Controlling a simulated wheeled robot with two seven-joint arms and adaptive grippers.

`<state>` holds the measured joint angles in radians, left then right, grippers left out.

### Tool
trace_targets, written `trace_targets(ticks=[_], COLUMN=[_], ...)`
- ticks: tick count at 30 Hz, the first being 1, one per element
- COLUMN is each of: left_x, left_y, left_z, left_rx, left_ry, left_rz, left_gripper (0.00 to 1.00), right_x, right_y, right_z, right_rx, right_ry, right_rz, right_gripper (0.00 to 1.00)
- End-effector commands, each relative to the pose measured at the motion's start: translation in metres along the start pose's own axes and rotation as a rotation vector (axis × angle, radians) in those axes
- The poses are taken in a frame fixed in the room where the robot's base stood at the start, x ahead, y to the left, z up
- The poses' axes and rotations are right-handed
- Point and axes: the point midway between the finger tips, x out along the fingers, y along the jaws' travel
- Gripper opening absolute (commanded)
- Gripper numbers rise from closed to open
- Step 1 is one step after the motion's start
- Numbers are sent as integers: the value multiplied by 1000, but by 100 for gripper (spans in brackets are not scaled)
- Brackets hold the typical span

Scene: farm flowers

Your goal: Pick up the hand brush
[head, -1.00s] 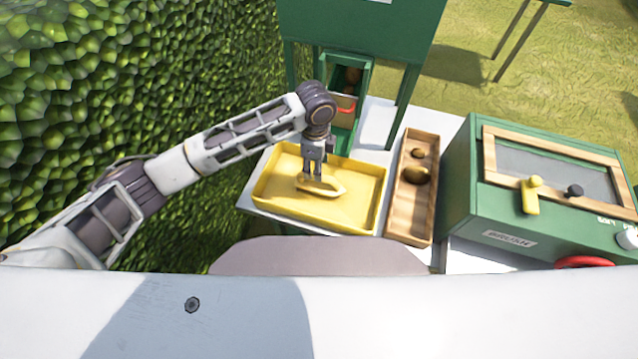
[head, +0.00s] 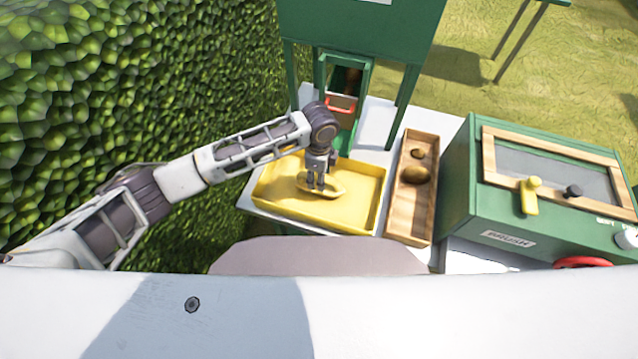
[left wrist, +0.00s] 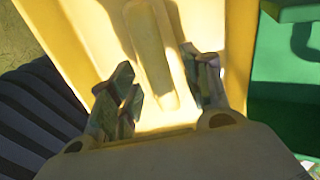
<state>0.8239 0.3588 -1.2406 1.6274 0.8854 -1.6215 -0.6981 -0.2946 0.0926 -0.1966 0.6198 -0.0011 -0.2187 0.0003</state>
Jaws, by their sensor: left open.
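The hand brush (head: 334,190) is yellow and lies in the shallow yellow tray (head: 372,205) on the white table. In the left wrist view the brush (left wrist: 152,50) is a long yellow shape running between my fingers. My left gripper (head: 318,186) points down over the brush, fingers on either side of it. In the left wrist view my left gripper (left wrist: 165,95) is open, with gaps between its fingers and the brush. The gripper hides part of the brush in the head view. My right gripper is not in view.
A wooden tray (head: 398,222) with round brown items stands right of the yellow tray. A green box labelled BRUSH (head: 457,195) is further right. A green stand (head: 360,30) rises behind. A leafy hedge (head: 130,90) borders the left.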

Motion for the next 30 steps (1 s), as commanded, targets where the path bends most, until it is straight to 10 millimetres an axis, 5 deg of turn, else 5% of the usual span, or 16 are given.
trace_targets(ticks=[20,30], left_x=[14,14], left_y=[0,0], left_z=[0,0], left_rx=[0,0], left_ry=[0,0], left_rz=[0,0], left_gripper=[47,3], right_x=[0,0], right_y=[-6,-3], right_z=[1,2], right_rx=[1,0], right_ry=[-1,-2], right_rz=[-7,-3], right_gripper=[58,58])
